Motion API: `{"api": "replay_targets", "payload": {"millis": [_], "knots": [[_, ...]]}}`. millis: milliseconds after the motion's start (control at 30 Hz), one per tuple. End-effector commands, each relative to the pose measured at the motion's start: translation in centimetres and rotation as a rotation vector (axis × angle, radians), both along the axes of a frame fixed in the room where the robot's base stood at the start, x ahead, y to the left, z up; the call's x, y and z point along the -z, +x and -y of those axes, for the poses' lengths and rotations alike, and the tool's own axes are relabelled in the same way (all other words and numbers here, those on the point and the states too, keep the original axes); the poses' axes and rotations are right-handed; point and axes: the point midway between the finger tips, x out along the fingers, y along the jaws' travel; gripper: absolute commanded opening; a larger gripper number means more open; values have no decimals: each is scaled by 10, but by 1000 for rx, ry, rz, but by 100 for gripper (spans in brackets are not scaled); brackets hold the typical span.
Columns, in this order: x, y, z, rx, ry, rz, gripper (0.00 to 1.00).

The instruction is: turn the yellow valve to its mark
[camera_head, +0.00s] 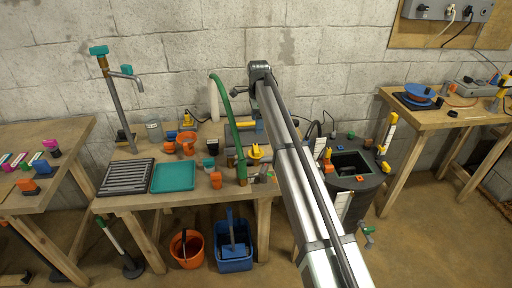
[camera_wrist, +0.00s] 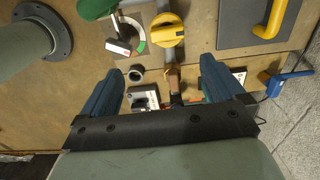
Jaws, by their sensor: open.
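The yellow valve (camera_wrist: 166,30) shows in the wrist view as a round yellow knob with a raised bar lying roughly sideways, mounted on a grey pipe. It also shows in the head view (camera_head: 257,153) on the middle bench. A plate with a green arc (camera_wrist: 141,48) and a white and red piece lies just left of it; I cannot tell whether this is its mark. My gripper (camera_wrist: 160,72) is open and empty, its two blue fingers apart, with the valve beyond the fingertips. The arm hides part of the bench's right side in the head view.
In the wrist view, a green round handle (camera_wrist: 97,8) is left of the valve and a grey panel with a yellow handle (camera_wrist: 277,14) is right. In the head view, a green hose (camera_head: 229,120) stands close by; a teal tray (camera_head: 174,176) lies left.

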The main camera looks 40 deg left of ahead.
Motion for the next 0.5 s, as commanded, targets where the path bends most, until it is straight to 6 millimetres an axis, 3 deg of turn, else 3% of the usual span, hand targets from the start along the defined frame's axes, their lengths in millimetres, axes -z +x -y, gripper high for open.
{"api": "replay_targets", "payload": {"millis": [100, 267, 500], "knots": [[1, 8, -11, 11, -10, 11, 96], [10, 8, -12, 15, -12, 15, 96], [46, 8, -11, 14, -13, 14, 96]]}}
